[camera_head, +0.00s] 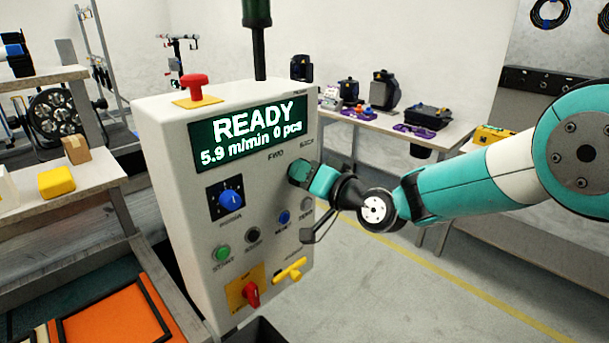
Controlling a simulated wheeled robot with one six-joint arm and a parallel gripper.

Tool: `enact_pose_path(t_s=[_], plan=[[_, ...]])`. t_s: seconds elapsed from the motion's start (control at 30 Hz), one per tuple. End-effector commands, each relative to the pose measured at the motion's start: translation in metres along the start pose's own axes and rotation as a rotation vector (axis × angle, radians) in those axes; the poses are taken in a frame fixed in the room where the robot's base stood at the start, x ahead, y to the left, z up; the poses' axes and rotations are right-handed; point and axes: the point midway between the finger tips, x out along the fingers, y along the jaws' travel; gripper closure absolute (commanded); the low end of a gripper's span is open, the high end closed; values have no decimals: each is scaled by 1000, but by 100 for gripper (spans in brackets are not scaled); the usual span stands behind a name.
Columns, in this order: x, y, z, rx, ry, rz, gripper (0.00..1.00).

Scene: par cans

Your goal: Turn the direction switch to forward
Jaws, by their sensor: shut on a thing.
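The control box (175,215) is a pale cabinet with a lit screen (250,131) reading READY, 5.9 m/min, 0 pcs. Below the screen are the labels FWD and what looks like BACK. My gripper (299,172) reaches in from the right and is shut at the panel just under these labels, on the direction switch. The switch is hidden behind my gripper, so I cannot see which way it points.
The panel also has a blue dial (231,200), a green start button (222,253), a red rotary switch (251,293) and a yellow handle (290,270). A red emergency button (195,86) is on top. The floor to the right is clear.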

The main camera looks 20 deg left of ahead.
Motion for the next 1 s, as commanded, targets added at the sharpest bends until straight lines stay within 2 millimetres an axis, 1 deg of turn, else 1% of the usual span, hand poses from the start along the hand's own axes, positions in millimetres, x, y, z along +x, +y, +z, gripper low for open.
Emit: enact_pose_path(t_s=[0.27,1.0], plan=[[0,4,6,-157,3,-2,100],[0,2,8,-851,4,0,100]])
